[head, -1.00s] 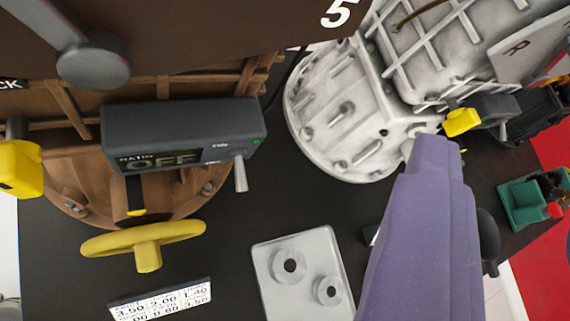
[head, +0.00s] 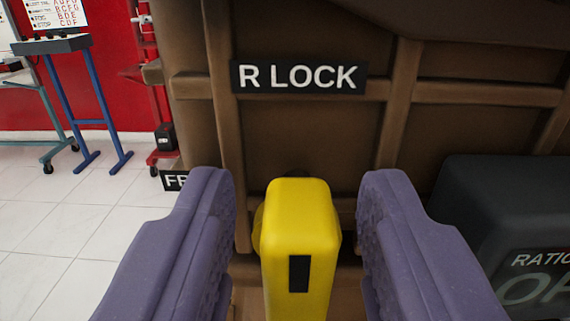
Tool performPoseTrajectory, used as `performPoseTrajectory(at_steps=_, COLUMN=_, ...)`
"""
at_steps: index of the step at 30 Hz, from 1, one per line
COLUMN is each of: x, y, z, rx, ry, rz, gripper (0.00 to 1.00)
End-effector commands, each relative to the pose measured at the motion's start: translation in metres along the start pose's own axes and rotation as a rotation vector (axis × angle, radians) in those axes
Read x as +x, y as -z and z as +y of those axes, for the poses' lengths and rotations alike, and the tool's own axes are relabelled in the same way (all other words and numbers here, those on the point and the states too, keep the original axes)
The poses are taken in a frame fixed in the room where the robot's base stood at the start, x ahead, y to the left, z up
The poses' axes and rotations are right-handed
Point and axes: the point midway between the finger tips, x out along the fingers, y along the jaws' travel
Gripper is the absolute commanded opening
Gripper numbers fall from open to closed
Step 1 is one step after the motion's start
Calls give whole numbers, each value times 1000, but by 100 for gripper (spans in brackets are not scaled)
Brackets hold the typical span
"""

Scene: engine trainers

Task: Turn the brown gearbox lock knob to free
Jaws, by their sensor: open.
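The yellow lock knob (head: 302,240) stands upright on the brown gearbox (head: 310,135), with a black mark on its front face. A label reading "R LOCK" (head: 300,77) is above it. A second label (head: 174,181), partly hidden by a finger, shows the letters "FR" to the left. My gripper (head: 300,215) is open, with one purple finger on each side of the knob. Gaps show between the knob and both fingers, and I see no contact.
A dark display box (head: 505,215) with "RATIO" on its face sits close to the right finger. At the far left, a blue-legged stand (head: 85,110) is on the white tiled floor (head: 75,215) before a red wall (head: 95,95).

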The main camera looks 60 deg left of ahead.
Motion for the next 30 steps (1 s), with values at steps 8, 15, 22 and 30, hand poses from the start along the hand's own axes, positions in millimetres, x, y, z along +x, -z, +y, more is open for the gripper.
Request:
performPoseTrajectory(at_steps=8, x=1, y=0, z=0, rx=0, ry=-1, rz=-1, gripper=36)
performPoseTrajectory(at_steps=15, x=1, y=0, z=0, rx=-1, ry=-1, rz=-1, gripper=0)
performPoseTrajectory(at_steps=22, x=1, y=0, z=0, rx=-27, ry=-1, rz=-2, gripper=0)
performPoseTrajectory(at_steps=30, x=1, y=-1, z=-1, rx=-168, ry=0, rz=-3, gripper=0)
